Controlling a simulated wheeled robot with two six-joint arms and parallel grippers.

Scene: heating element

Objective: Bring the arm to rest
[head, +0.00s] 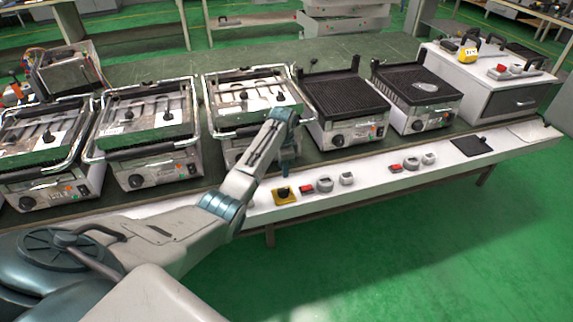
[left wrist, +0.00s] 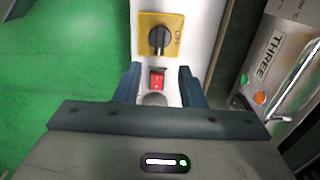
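My left arm (head: 240,180) reaches in from the lower left of the head view. My left gripper (head: 287,170) points down over the white front strip of the bench, in front of the middle grill. In the left wrist view its two fingers (left wrist: 159,84) are spread apart, with nothing held between them. A red rocker switch (left wrist: 156,80) shows in the gap between the fingers, and a yellow plate with a black rotary knob (left wrist: 160,37) lies just beyond them. I cannot tell whether the fingers touch the strip. My right gripper is not in view.
Several contact grills stand in a row on the bench, including the middle one (head: 240,98) behind my gripper and an open ribbed one (head: 343,100). A red switch (head: 306,189) and round dials sit on the front strip (head: 385,175). Green floor (head: 400,260) in front is clear.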

